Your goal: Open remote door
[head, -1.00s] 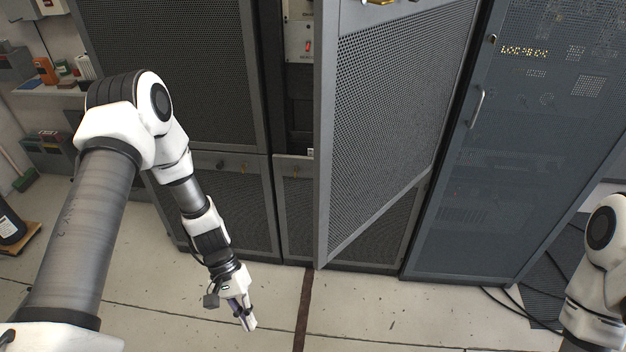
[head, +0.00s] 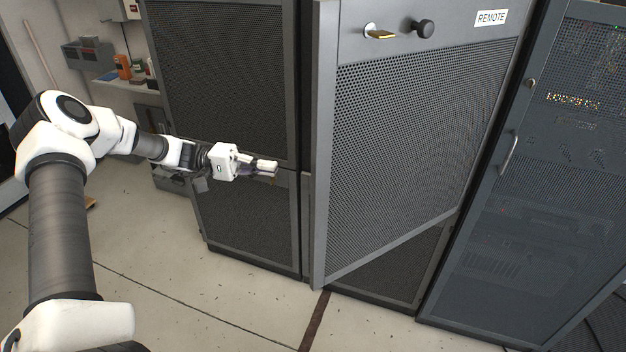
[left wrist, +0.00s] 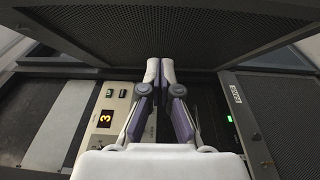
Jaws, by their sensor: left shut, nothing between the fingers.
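The remote door (head: 410,140) is a grey mesh-panelled door with a REMOTE label (head: 491,18) at its top right. It stands partly open, swung out from the rack, its free edge at the left. My right gripper is out of view.
A closed mesh cabinet (head: 225,80) stands behind the left gripper. A dark cabinet (head: 560,150) with a curved handle is at right. In the left wrist view, a pale panel (left wrist: 105,115) shows a lit orange digit. The floor (head: 200,300) in front is clear.

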